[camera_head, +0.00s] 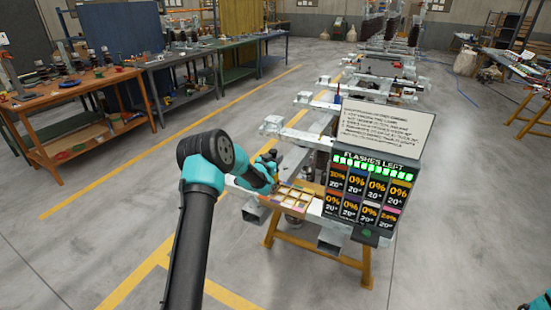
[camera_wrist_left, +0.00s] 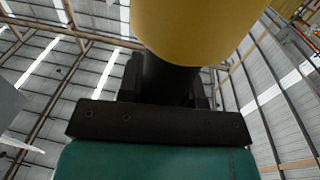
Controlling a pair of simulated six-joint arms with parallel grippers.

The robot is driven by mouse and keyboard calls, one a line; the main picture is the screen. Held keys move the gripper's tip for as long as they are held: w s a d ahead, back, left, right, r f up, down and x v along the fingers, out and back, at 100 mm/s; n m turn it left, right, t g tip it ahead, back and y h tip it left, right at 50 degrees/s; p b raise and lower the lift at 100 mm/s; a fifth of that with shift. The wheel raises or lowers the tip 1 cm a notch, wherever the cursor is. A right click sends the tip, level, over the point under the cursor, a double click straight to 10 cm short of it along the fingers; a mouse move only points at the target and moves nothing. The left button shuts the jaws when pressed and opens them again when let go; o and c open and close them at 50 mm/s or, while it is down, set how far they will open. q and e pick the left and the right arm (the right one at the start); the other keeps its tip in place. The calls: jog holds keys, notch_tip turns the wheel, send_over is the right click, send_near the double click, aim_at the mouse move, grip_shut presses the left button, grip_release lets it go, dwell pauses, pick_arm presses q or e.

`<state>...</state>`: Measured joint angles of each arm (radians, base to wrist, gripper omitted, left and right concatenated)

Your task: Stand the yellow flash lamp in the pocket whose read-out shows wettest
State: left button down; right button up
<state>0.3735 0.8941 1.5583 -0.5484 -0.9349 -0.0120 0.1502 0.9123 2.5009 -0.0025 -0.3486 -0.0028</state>
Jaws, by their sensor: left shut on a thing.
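My left gripper (camera_head: 270,158) is by the near end of the pale metal frame, just behind the pocket tray (camera_head: 268,202). In the left wrist view its dark jaws (camera_wrist_left: 163,80) are shut on the yellow flash lamp (camera_wrist_left: 205,30), whose wide yellow body fills the top. The roof shows behind it, so the wrist camera looks upward. In the head view the lamp is too small to make out. The tray has several small pockets. The read-out panel (camera_head: 367,192) stands right of it; its top-left cell seems to read 30%, its bottom-right about 24%, the others 0%.
A printed instruction sheet (camera_head: 385,128) tops the panel. The frame rests on an orange trestle (camera_head: 315,252). A row of similar frames runs behind. A wooden workbench (camera_head: 75,90) stands far left, with open floor (camera_head: 110,215) between.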

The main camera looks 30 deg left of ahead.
pick_arm(q)
jog(key=c, duration=0.8)
grip_release()
jog(key=shift+f, duration=0.15)
jog(key=shift+s, duration=0.1)
jog(key=s, duration=1.1)
jog(key=shift+s+a, duration=0.35)
jog(key=shift+s, duration=0.05)
